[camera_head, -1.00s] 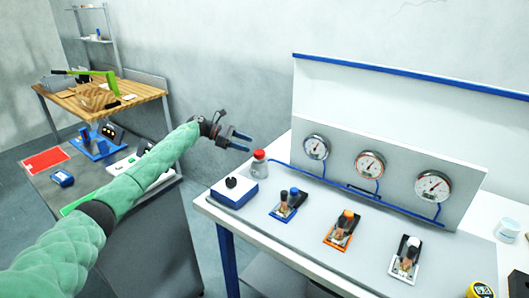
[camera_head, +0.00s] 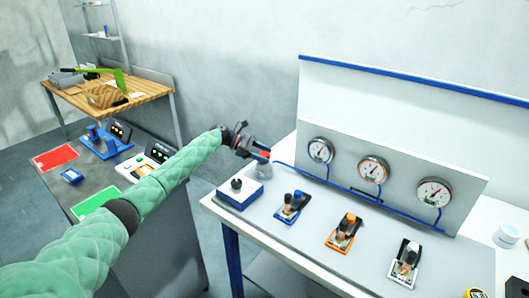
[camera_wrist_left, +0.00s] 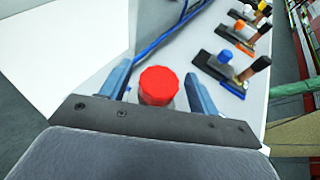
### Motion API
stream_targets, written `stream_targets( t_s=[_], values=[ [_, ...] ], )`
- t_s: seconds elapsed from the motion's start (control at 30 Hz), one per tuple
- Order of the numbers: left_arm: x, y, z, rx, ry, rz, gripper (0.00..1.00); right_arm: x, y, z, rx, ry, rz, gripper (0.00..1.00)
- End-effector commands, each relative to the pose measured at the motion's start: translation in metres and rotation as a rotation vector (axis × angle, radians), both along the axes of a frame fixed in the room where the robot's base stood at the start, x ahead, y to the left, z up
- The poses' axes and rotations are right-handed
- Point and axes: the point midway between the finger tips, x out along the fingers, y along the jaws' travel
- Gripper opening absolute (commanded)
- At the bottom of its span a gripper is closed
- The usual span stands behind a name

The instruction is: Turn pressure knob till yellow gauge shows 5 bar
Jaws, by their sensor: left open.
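A blue and white box (camera_head: 240,194) with a black knob (camera_head: 237,184) on top stands at the bench's left end. Three round gauges sit on the back panel: left (camera_head: 321,150), middle with an orange-tinted rim (camera_head: 373,170), and right (camera_head: 434,192). None looks clearly yellow, and their readings are too small to tell. A red-capped bottle (camera_head: 264,169) stands behind the box. My left gripper (camera_head: 262,153) is open at the bottle. In the left wrist view, the red cap (camera_wrist_left: 159,86) lies between its spread fingers. My right gripper is out of view.
Blue (camera_head: 291,206), orange (camera_head: 343,233) and white (camera_head: 405,263) lever valves stand along the bench, with blue tubing (camera_head: 330,181) behind them. A yellow object (camera_head: 475,294) is cut off at the lower right. A side table (camera_head: 62,192) is at left.

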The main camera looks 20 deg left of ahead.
Motion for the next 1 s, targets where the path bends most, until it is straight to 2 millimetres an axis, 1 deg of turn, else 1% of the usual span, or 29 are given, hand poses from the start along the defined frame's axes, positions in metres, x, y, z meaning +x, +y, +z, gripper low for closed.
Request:
stream_targets(
  t_s=[0.13, 0.43, 0.5, 0.57, 0.6, 0.67, 0.9, 1.0],
  values=[
    [0.0007, -0.0047, -0.0016, 0.0, 0.001, 0.0, 0.61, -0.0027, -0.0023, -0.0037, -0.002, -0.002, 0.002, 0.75],
    [0.0008, -0.0053, -0.0024, 0.0, 0.0, 0.0, 0.61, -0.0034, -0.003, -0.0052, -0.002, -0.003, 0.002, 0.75],
    [0.0009, -0.0053, -0.0022, 0.0, 0.0, 0.001, 0.47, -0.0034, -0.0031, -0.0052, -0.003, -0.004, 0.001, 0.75],
    [0.0008, -0.0053, -0.0021, 0.0, 0.0, 0.0, 0.36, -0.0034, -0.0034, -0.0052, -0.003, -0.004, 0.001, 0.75],
    [0.0009, -0.0052, -0.0021, 0.0, 0.0, 0.001, 0.28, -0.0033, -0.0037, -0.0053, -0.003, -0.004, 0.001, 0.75],
    [0.0009, -0.0052, -0.002, 0.0, 0.0, 0.001, 0.17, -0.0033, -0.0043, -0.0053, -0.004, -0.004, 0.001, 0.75],
    [0.0008, -0.005, -0.0024, -0.001, -0.002, 0.014, 0.17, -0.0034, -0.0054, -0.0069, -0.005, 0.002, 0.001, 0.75],
    [0.0007, -0.0042, -0.0032, 0.0, -0.002, 0.04, 0.17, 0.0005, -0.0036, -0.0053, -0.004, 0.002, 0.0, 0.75]
  ],
)
